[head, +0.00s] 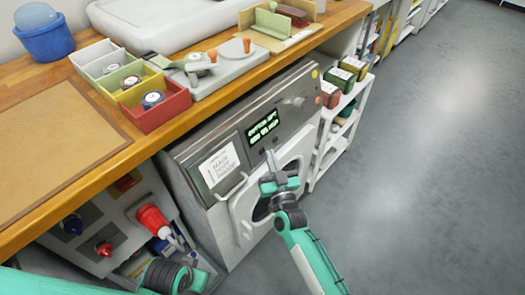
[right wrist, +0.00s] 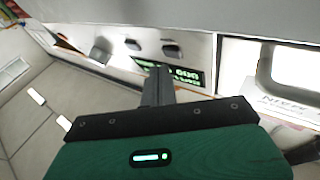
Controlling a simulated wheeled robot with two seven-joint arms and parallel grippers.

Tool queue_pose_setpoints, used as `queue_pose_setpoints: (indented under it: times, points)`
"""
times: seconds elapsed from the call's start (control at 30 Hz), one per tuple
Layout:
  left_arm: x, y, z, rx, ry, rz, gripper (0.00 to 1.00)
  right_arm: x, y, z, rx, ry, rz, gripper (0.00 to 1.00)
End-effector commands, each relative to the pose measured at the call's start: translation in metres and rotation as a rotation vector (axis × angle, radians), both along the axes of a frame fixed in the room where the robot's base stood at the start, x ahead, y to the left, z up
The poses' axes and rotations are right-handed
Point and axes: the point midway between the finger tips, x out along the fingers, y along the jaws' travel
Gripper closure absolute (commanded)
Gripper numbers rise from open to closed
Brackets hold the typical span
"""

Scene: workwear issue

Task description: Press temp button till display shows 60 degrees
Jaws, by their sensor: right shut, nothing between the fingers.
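The washing machine (head: 223,222) stands under the counter. Its lit green display (head: 263,127) carries two lines of text, too small and blurred to read surely. The display also shows, upside down, in the right wrist view (right wrist: 180,72), partly covered by my fingers. Small dark buttons (right wrist: 172,49) lie along the panel beside it; I cannot tell which sets temperature. My right gripper (head: 268,161) is shut and empty, its tips pointing up just below the display. I cannot tell whether they touch the panel.
A round knob (head: 298,103) sits right of the display. A paper label (head: 219,165) is on the machine's left front. The round door (head: 296,150) is behind my right gripper. The wooden counter (head: 101,180) overhangs above. The grey floor (head: 430,170) to the right is clear.

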Motion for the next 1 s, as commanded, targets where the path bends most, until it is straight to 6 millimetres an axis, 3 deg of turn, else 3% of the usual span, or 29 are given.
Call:
queue_pose_setpoints:
  times: [1.0]
  points:
    - [-0.0002, 0.0000, -0.0027, 0.000, 0.000, 0.000, 0.36, 0.0069, 0.0094, -0.0036, 0.001, 0.000, 0.000, 1.00]
